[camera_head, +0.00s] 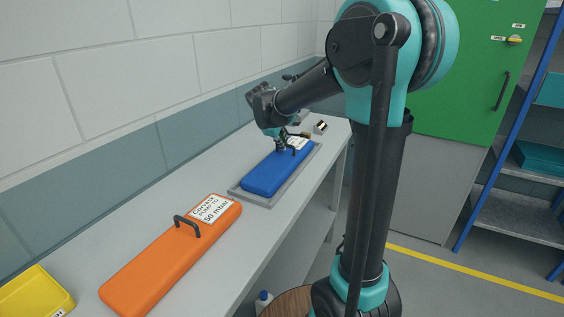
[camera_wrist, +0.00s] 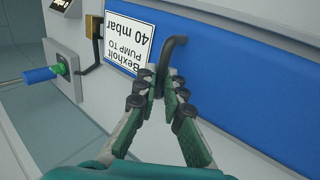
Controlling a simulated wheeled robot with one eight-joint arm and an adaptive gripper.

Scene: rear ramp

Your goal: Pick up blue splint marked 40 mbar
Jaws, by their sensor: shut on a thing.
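The blue splint (camera_head: 266,175) lies in a shallow grey tray (camera_head: 248,197) on the bench. In the wrist view the splint (camera_wrist: 250,85) fills the right side, and its white label (camera_wrist: 131,42) reads "PUMP TO 40 mbar", upside down. My gripper (camera_head: 282,147) is over the label end of the splint. In the wrist view my gripper (camera_wrist: 160,86) is shut on the splint's dark bent handle (camera_wrist: 173,50). The fingers cover the handle's lower part. I cannot tell whether the splint is lifted from the tray.
A wall runs along the bench's left. A small fitting with a blue end (camera_wrist: 40,75) shows beside the splint. A green cabinet (camera_head: 455,90) stands right.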

